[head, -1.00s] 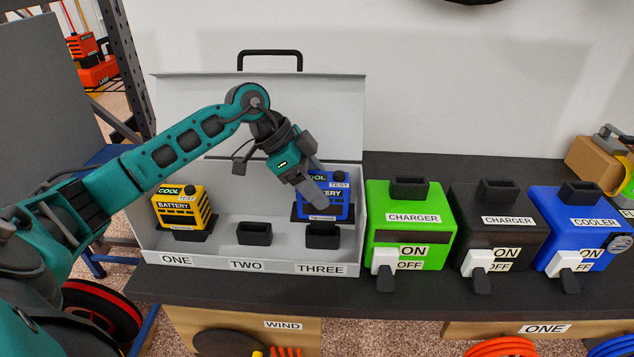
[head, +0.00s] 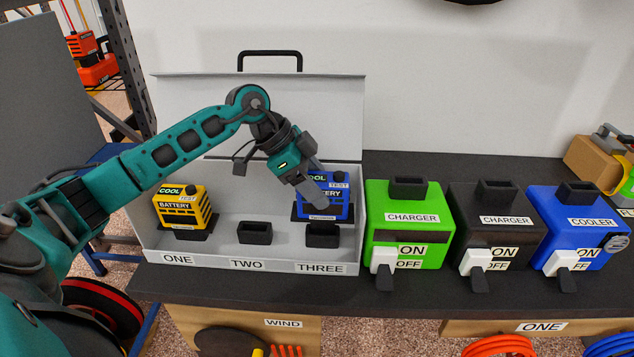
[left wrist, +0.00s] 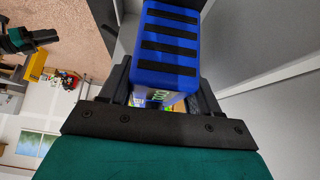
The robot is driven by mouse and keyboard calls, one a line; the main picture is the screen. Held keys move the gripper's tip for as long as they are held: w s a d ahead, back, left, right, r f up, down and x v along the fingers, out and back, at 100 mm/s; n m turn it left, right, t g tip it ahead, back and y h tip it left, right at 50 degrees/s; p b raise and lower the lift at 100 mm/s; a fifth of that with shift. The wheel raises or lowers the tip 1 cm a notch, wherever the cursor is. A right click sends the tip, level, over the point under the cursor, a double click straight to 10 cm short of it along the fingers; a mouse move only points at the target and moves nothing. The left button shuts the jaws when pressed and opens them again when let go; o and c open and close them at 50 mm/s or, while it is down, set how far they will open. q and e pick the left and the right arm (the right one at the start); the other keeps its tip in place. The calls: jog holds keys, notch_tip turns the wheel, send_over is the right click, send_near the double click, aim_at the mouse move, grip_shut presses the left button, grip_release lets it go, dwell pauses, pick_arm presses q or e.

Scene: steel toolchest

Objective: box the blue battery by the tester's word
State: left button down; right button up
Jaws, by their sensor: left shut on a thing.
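The blue battery (head: 338,207) stands in the white case (head: 212,263) above the holder marked THREE (head: 322,236). It shows the words COOL and TEST on its front. My left gripper (head: 314,192) is shut on it, and in the left wrist view the blue battery (left wrist: 168,55) sits between the fingers. I cannot tell whether its base is touching the holder. A yellow battery (head: 183,208), also marked COOL, stands at ONE. The holder at TWO (head: 254,232) is empty. My right gripper is not in view.
To the right stand a green charger (head: 408,235), a black charger (head: 500,240) and a blue cooler (head: 580,232), each with an empty top holder and ON/OFF switch. The case lid (head: 330,110) stands open behind. The dark bench (head: 400,305) is clear in front.

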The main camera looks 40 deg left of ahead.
pick_arm(q)
jog(key=shift+r, duration=0.15)
jog(key=shift+p, duration=0.5)
jog(key=shift+p, duration=0.35)
dwell(0.5)
jog(key=shift+f+b, duration=0.75)
jog(key=shift+f, duration=1.6)
jog(key=c, duration=0.5)
grip_release()
jog(key=o, duration=0.3)
jog(key=shift+o, duration=0.2)
jog(key=shift+f, duration=0.15)
jog(key=v, duration=1.3)
